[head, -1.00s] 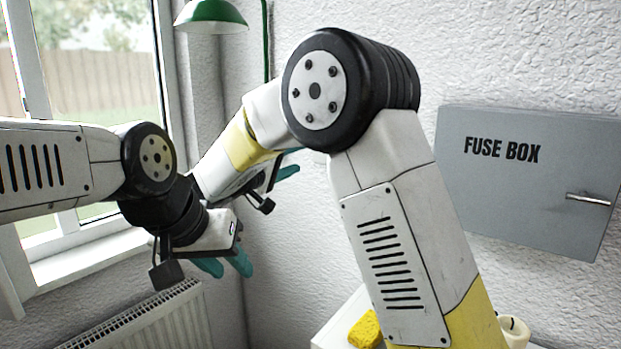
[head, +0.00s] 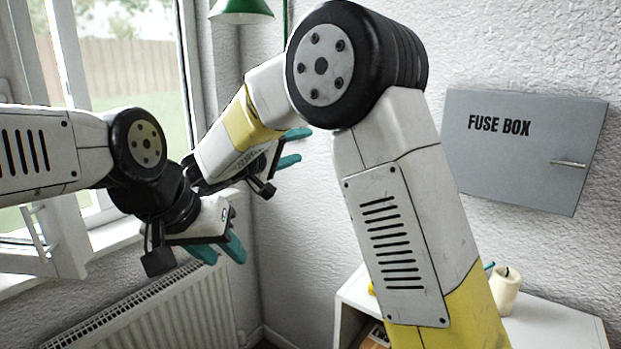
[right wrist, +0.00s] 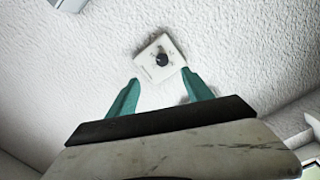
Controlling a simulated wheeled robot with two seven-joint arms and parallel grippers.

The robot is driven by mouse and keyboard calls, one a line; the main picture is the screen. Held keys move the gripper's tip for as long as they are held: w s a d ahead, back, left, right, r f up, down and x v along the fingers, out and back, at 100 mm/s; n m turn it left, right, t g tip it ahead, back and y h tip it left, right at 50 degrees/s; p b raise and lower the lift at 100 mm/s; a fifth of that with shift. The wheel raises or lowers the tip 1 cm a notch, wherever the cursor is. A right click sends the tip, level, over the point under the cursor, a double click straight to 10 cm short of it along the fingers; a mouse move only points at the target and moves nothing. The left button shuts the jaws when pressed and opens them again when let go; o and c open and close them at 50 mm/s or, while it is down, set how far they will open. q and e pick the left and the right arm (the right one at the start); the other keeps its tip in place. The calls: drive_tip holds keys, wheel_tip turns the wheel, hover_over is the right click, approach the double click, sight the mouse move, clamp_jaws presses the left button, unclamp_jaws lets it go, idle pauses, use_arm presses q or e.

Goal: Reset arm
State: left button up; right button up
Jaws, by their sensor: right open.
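My left gripper (head: 220,251) hangs at the left of the head view, in front of the radiator. Its two teal fingers stand apart with nothing seen between them. My right gripper (head: 293,147) is further up and to the right, partly behind my right arm's links, with its fingers pointing right near the wall. The right wrist view shows the right gripper (right wrist: 160,76) open and empty. A white wall plate with a black dial (right wrist: 161,60) lies beyond its fingertips. It looks apart from them.
A grey fuse box (head: 525,155) is on the right wall. A white cabinet (head: 550,325) with a candle (head: 506,292) stands below it, partly hidden by my right arm. A window (head: 120,80), radiator (head: 190,310) and green lamp (head: 241,8) are at left.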

drive_tip(key=s+d+f+m+g+y, duration=0.1)
drive_tip(key=s+d+f+g+y, duration=0.2)
drive_tip(key=d, duration=0.4)
drive_tip(key=s+d+f+g, duration=0.2)
drive_tip(key=s+d+g, duration=0.1)
drive_tip(key=s+d, duration=0.3)
drive_tip(key=s+d+f+m+g+y, duration=0.1)
drive_tip(key=s+d+f+g+y, duration=0.2)
drive_tip(key=d, duration=0.4)
drive_tip(key=s+a+f+m+y, duration=0.1)
drive_tip(key=s+y, duration=0.3)
drive_tip(key=s, duration=0.4)
drive_tip(key=s+a+f+m+t+y, duration=0.1)
drive_tip(key=s+y, duration=0.2)
drive_tip(key=s, duration=0.5)
drive_tip(key=shift+s+a+y, duration=0.3)
drive_tip(key=shift+y, duration=0.1)
